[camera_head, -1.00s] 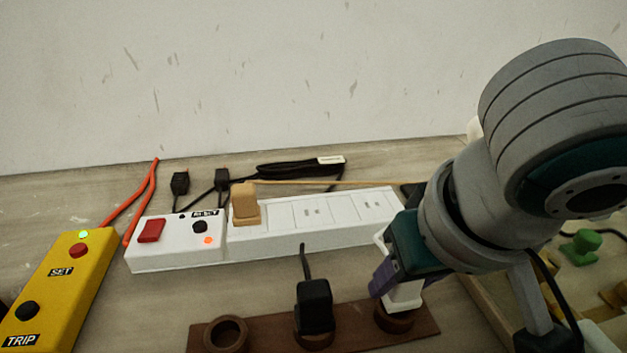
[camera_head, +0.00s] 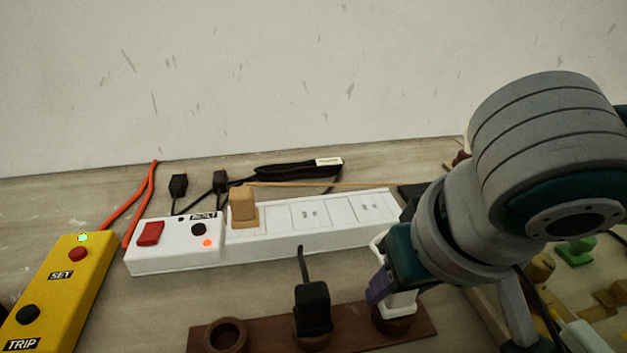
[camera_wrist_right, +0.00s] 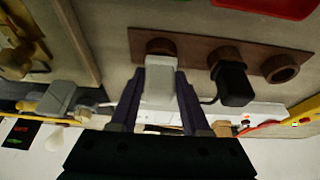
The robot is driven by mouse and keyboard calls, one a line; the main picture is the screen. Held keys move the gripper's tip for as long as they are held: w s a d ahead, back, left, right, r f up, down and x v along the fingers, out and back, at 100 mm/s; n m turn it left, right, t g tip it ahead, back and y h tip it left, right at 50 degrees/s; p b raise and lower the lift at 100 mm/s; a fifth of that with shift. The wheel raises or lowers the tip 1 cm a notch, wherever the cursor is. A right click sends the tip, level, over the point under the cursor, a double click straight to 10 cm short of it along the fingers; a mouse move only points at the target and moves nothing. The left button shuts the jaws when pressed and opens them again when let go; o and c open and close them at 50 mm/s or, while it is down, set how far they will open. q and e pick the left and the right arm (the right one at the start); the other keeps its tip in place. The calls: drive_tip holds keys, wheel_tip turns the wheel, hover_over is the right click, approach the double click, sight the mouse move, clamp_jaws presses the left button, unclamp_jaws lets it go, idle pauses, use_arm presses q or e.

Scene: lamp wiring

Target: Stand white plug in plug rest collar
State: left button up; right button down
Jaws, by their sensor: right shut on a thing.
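The white plug (camera_head: 400,304) is held between the purple fingers of my right gripper (camera_head: 383,286). The right wrist view shows the plug (camera_wrist_right: 160,84) between both fingers (camera_wrist_right: 160,100). The plug is over the right-hand brown collar (camera_head: 393,325) of the wooden rest, its lower end at the collar's mouth. I cannot tell how deep it sits. The collar also shows in the right wrist view (camera_wrist_right: 160,47). My left gripper is not in view.
A black plug (camera_head: 312,306) stands in the middle collar. The left collar (camera_head: 225,334) is empty. Behind is a white power strip (camera_head: 290,243) with a tan plug (camera_head: 243,207). A yellow SET/TRIP box (camera_head: 62,290) stands left. Green and wooden pieces lie right.

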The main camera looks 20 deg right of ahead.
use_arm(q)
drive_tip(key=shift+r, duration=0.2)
use_arm(e)
drive_tip(key=shift+f, duration=0.2)
drive_tip(key=shift+c, duration=1.5)
unclamp_jaws()
drive_tip(key=shift+r, duration=0.1)
